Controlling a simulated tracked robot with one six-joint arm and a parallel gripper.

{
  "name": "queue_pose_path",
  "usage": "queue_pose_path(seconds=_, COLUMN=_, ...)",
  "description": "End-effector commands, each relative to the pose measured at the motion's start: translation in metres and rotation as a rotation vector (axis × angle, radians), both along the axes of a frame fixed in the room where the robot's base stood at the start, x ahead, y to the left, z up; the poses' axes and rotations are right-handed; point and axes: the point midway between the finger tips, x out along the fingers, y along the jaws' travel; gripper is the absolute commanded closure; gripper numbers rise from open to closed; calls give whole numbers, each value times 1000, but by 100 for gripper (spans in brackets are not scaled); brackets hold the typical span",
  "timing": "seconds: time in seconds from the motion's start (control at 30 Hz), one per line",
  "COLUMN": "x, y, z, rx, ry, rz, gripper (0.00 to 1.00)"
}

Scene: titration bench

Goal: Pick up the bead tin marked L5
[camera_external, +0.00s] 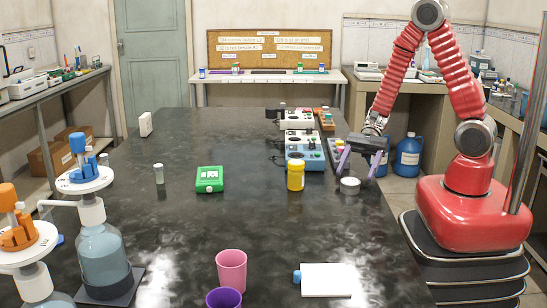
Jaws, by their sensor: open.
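A small round grey tin (349,187) stands on the dark bench top near its right edge. It looks like the bead tin, but no L5 mark is readable on it. My gripper (357,174) has purple fingers pointing down, spread apart and empty. It hangs just above and slightly behind the tin in the picture, with its left fingertip close over the tin. I cannot tell whether they touch.
A yellow bottle (296,176) stands left of the tin. A blue device (305,155) is behind it. The middle of the bench is clear.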

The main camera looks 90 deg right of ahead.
Motion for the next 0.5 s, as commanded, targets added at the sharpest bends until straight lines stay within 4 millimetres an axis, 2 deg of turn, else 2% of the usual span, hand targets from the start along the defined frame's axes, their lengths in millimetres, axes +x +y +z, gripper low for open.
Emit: queue_pose_path(seconds=0.5, x=17, y=39, z=-18, rx=1, ry=2, rz=2, gripper=33)
